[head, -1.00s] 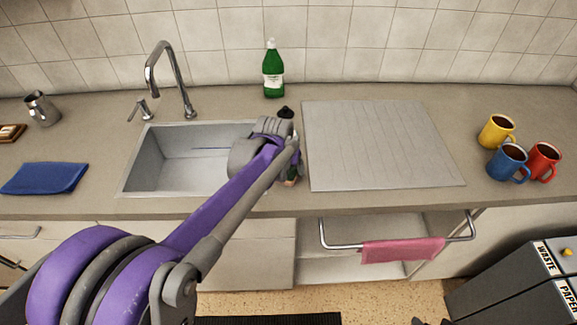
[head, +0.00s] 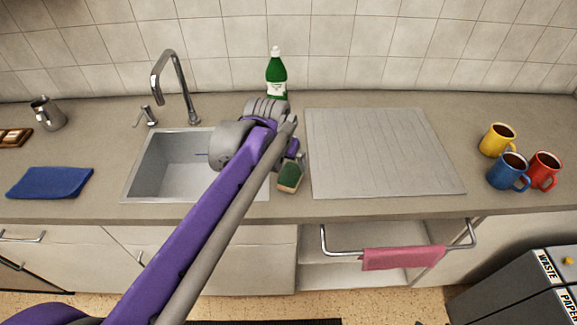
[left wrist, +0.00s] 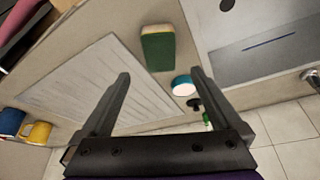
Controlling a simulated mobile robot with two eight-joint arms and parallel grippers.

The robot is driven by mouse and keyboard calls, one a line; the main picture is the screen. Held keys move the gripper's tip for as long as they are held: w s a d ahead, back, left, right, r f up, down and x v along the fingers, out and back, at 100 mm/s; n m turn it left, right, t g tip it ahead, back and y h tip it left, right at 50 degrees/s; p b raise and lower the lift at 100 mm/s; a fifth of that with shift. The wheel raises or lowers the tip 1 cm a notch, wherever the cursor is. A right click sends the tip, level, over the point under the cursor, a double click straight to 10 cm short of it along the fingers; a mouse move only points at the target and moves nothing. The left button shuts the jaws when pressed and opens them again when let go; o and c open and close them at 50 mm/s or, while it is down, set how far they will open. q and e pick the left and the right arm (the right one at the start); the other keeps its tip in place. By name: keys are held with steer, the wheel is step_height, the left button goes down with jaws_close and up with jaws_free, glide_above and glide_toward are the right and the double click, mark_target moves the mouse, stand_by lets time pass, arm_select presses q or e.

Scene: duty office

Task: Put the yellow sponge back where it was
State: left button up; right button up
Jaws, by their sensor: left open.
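The sponge (head: 290,177) lies on the counter between the sink and the ribbed drainboard, near the front. It shows a dark green face and a thin yellowish edge. In the left wrist view the sponge (left wrist: 158,48) lies beyond the fingertips, apart from them. My left gripper (left wrist: 161,76) is open, with nothing between its fingers. In the head view my left wrist and forearm hide most of this gripper, just behind the sponge. My right gripper is not in view.
The sink (head: 146,165) is left of the sponge, the drainboard (head: 385,150) right. A green bottle (head: 277,78) stands at the back. A teal-and-white round item (left wrist: 184,85) sits behind the sponge. Mugs (head: 508,172) stand far right; a blue cloth (head: 50,182) lies left.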

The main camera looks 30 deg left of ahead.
arm_select(q)
steer(key=s+d+f+m, duration=0.1)
steer(key=s+d+f, duration=0.4)
steer(key=s, duration=0.3)
steer(key=s+d+f, duration=0.4)
steer(key=s+f, duration=0.1)
steer(key=s, duration=0.4)
steer(key=shift+s+d+f+m+t+h, duration=0.15)
steer(key=shift+s+d+m+t+h, duration=0.15)
steer(key=shift+d+m+t+h, duration=0.1)
